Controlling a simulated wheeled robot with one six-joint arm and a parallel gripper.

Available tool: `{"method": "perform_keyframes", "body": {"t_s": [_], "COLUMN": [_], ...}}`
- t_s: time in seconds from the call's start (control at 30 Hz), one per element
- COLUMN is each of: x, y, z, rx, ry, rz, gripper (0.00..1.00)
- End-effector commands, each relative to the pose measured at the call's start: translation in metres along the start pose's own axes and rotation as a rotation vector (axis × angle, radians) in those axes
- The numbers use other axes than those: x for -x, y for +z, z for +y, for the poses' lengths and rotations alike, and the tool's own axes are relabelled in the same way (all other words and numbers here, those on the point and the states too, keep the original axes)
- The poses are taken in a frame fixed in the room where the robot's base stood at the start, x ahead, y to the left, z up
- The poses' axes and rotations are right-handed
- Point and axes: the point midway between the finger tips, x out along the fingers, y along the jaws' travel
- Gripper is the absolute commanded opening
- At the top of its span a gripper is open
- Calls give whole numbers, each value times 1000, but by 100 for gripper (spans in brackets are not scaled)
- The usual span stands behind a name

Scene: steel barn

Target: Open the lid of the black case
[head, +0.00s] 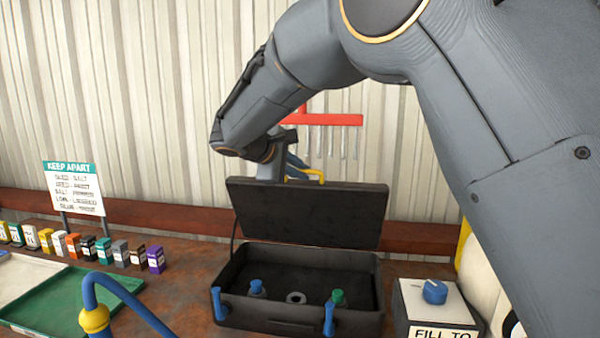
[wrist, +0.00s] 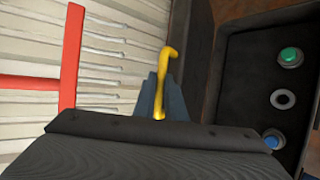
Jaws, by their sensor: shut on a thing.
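The black case (head: 300,318) stands on the bench in the head view with its lid (head: 308,212) raised steeply above the back, so the inside shows. In the tray are a green-topped piece (head: 337,297), a grey ring (head: 296,297) and a blue-topped piece (head: 256,287). Two blue latches (head: 328,318) hang at the front. My gripper (head: 297,168) is behind the lid's upper edge, partly hidden by it. In the wrist view my gripper's blue-grey fingers (wrist: 160,98) are shut on the yellow handle (wrist: 168,60), beside the dark lid (wrist: 204,70).
A blue tube with a yellow collar (head: 95,319), a green tray (head: 75,305) and several small coloured boxes (head: 103,250) are left. A red rack (head: 335,120) hangs on the wall behind.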

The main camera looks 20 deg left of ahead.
Motion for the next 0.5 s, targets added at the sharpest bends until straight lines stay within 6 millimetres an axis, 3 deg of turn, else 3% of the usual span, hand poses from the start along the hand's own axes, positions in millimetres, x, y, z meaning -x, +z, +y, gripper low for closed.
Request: {"method": "perform_keyframes", "body": {"t_s": [0.07, 0.1, 0.2, 0.5], "x": [-6, -6, -6, -4], "y": [-1, -1, -1, -1], "z": [-10, -10, -11, -11], "rx": [8, 8, 8, 8], "ry": [-13, -13, -14, -15], "rz": [-3, -3, -4, -3], "gripper": [0, 17, 30, 30]}}
